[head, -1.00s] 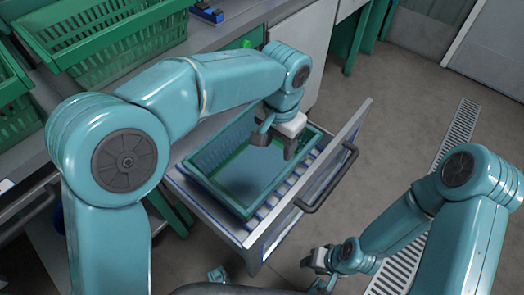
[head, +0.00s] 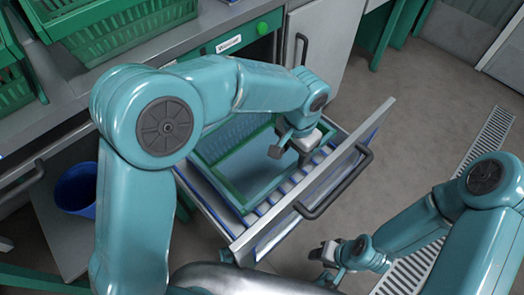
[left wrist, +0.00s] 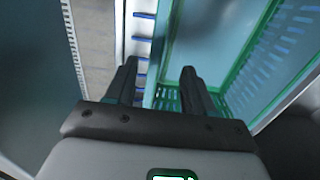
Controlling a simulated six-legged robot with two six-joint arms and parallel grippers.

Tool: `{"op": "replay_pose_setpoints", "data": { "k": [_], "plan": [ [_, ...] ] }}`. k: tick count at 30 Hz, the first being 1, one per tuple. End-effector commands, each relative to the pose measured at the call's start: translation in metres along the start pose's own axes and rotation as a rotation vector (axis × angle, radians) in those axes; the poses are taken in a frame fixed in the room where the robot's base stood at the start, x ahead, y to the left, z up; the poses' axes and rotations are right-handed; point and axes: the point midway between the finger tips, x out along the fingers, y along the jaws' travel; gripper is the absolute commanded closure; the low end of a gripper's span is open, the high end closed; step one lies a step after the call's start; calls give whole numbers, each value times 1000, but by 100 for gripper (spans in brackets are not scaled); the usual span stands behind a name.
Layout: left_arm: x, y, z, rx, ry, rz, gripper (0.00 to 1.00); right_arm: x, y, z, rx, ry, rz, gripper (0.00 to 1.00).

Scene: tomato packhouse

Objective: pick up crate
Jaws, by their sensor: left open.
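A green crate (head: 258,181), empty as far as I can see, sits in an open drawer with blue-and-white slats. My left gripper (head: 290,155) is open and points down over the crate's side nearest the drawer front, hiding part of that side. In the left wrist view, the crate's green wall (left wrist: 158,97) runs between the two fingers (left wrist: 160,68). One finger is over the drawer slats and the other over the crate's inside. I cannot tell how deep the fingers reach. My right gripper (head: 325,256) is low, outside the drawer, apart from the crate; its jaws are too small to judge.
The drawer front (head: 352,150) stands up beside the crate, with a dark handle (head: 335,186). Green crates (head: 110,25) stand on the counter at upper left. A blue bin (head: 76,188) is below it. The floor to the right is clear, with a drain grate (head: 490,140).

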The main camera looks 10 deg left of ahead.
Motion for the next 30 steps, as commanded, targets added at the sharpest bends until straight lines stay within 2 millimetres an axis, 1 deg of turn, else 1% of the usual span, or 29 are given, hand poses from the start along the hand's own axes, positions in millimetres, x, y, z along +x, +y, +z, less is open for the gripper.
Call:
{"op": "replay_pose_setpoints", "data": {
  "k": [1, 5, 7, 12, 15, 22, 23, 24, 27, 30],
  "plan": [
    [6, 0, 0, 0, -1, 0, 47, 2, 1, 0, 0, 0, 0, 57],
    [12, 0, -1, 0, 0, 0, 47, 4, 2, 0, 0, 0, 0, 57],
    [19, 1, -1, 0, -1, 1, 47, 8, 3, 0, 0, 0, 0, 57],
    [48, 3, 0, 0, -2, 1, 47, 20, 7, 0, 0, 0, 0, 57],
    [60, 3, -2, 1, -1, 0, 47, 23, 8, 0, 0, 0, 0, 57],
    [60, 3, -2, 0, 0, 0, 47, 22, 8, -1, 0, 0, 0, 57],
    [60, 3, -2, 0, 0, 0, 57, 22, 8, -1, 0, 0, 0, 57],
    [60, 3, -2, 0, 0, 0, 70, 22, 8, -1, 0, 0, 0, 57],
    [60, 3, -2, 0, 0, 0, 100, 22, 8, -1, 0, 0, 0, 57],
    [60, 3, -2, 0, 1, 0, 100, 22, 8, -1, 0, 0, 0, 57]
  ]
}}
